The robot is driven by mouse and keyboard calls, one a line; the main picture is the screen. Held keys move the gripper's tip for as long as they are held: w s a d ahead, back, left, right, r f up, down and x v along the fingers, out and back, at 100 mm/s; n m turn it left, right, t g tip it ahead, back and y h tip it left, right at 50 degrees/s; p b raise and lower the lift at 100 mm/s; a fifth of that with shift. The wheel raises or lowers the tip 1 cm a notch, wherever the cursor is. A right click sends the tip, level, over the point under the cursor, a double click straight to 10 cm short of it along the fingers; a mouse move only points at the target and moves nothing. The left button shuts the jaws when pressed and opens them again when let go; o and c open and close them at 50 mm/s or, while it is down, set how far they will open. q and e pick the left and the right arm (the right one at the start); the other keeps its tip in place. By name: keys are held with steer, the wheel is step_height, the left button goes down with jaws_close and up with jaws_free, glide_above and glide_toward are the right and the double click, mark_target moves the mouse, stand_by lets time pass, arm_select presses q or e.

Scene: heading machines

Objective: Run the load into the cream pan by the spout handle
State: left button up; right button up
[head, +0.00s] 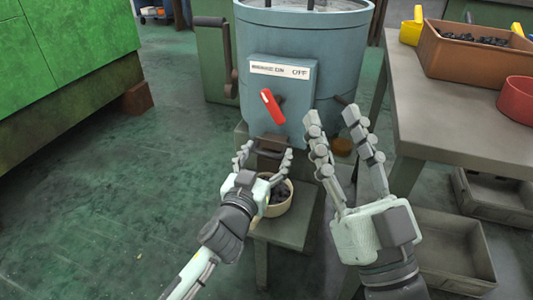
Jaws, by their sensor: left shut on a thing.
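The cream pan (288,204) stands on a low grey stand under the blue-grey machine drum (330,60). Dark pieces lie in the pan, and my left gripper hides part of it. My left gripper (266,155) is above the pan at the drum's foot, its fingers on either side of the dark spout handle (270,142) and shut on it. The spout's mouth is hidden. My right gripper (333,117) is open and empty in front of the drum's lower right, its fingers pointing up.
A red lever (272,106) sits on the drum's front panel below an ON/OFF label. At right, a table (450,138) bears a brown bin (463,58) of dark pieces and a red bowl (517,100). Grey trays stand below. Green floor at left is clear.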

mark_target(270, 144)
arm_select(q)
steer(key=shift+w, duration=0.1)
steer(key=shift+c, duration=1.4)
steer(key=x, duration=0.3)
steer(key=shift+w, duration=0.25)
steer(key=shift+w+r, duration=0.1)
steer(key=shift+w, duration=0.05)
